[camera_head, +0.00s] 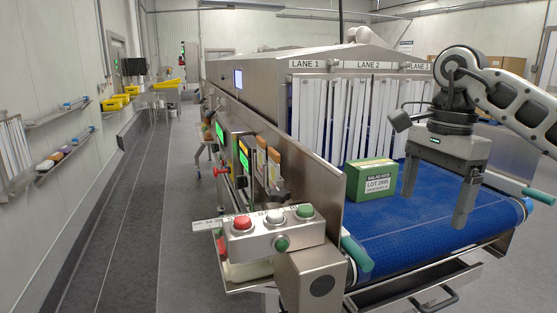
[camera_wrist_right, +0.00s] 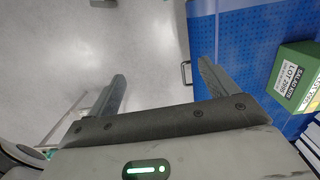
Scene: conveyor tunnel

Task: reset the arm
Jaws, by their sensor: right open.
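My right gripper (camera_head: 437,198) hangs above the blue conveyor belt (camera_head: 405,220), fingers pointing down, its jaws apart with nothing between them. In the right wrist view its two fingers (camera_wrist_right: 160,88) are spread over the belt edge and the floor. A green and tan box (camera_head: 371,180) labelled "SALAD KITS LOT 2895" stands upright on the belt, to the left of the gripper and apart from it. The box also shows at the right edge of the right wrist view (camera_wrist_right: 294,78). My left gripper is in neither view.
White strip curtains (camera_head: 340,110) hang at the tunnel mouth under lane signs. A control box (camera_head: 268,233) with red, white and green buttons stands at the belt's front left corner. A metal side guard (camera_head: 318,180) borders the belt. Grey floor (camera_head: 185,250) is clear at left.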

